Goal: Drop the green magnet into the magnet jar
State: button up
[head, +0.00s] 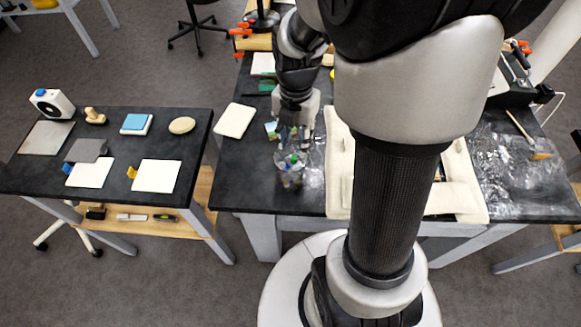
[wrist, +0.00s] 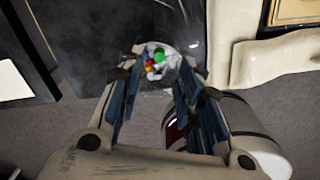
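The magnet jar (head: 289,181) is a clear round container near the front edge of the dark table, with several small coloured pieces inside. In the wrist view the jar (wrist: 172,76) lies beyond my fingertips, framed between them. A round green magnet (wrist: 158,54) shows within the jar's outline, beside red, yellow, blue and white pieces; its exact height in the jar is unclear. Green also shows at the jar in the head view (head: 294,158). My gripper (head: 293,137) points down just above and behind the jar. In the wrist view my gripper (wrist: 163,68) has its fingers apart, with nothing visibly clamped.
A small blue-green item (head: 271,130) lies just left of my gripper. A cream pad (head: 235,121) lies further left. A cream padded frame (head: 338,170) is right of the jar. A separate side table (head: 120,150) stands left across a gap.

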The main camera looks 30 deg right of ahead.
notch_tip(320, 180, up, 10)
jog(key=shift+f, duration=0.15)
dwell(0.3)
jog(key=s+a+r+m+t, duration=0.2)
jog(key=s+a+m, duration=0.3)
jog(key=m, duration=0.7)
jog(key=s+a+r+m+t, duration=0.2)
jog(key=s+a+m, duration=0.3)
jog(key=s+m, duration=0.3)
jog(key=r+m, duration=0.1)
jog(key=m, duration=0.3)
jog(key=shift+s+a+r+m+t, duration=0.2)
jog(key=shift+s+a+m+t, duration=0.1)
jog(key=shift+a+m, duration=0.1)
